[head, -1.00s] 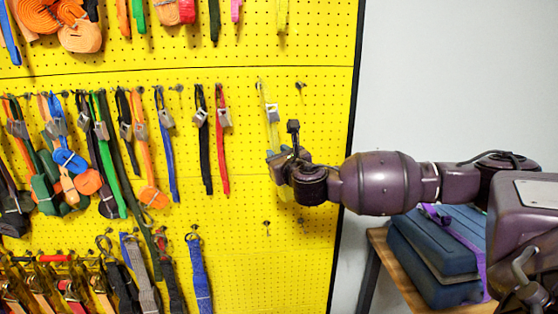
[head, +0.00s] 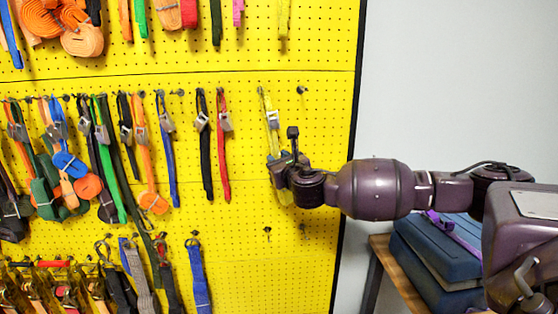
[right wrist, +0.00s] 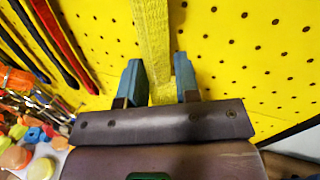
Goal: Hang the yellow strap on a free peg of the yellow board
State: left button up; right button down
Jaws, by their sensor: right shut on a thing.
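The yellow strap (head: 270,105) with a silver buckle (head: 272,118) hangs upright against the yellow board (head: 320,150). Its top end is at a peg in the middle row; I cannot tell whether its loop is over the peg. My right gripper (head: 277,166) is shut on the strap below the buckle. In the right wrist view the strap (right wrist: 152,35) runs up between the two blue fingers (right wrist: 159,82). A bare peg (head: 301,90) is just right of the strap top. Another bare peg (head: 267,232) is below the gripper. My left gripper is not in view.
A red strap (head: 224,150) and a black strap (head: 203,140) hang left of the gripper. Many other straps fill the board's left side. A blue case (head: 435,250) rests on a wooden table (head: 380,243) at the lower right. The board's right strip is mostly clear.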

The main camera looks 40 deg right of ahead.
jog(key=shift+f, duration=0.1)
dwell(0.3)
jog(key=c, duration=0.8)
grip_release()
jog(key=shift+o, duration=0.2)
jog(key=shift+s, duration=0.1)
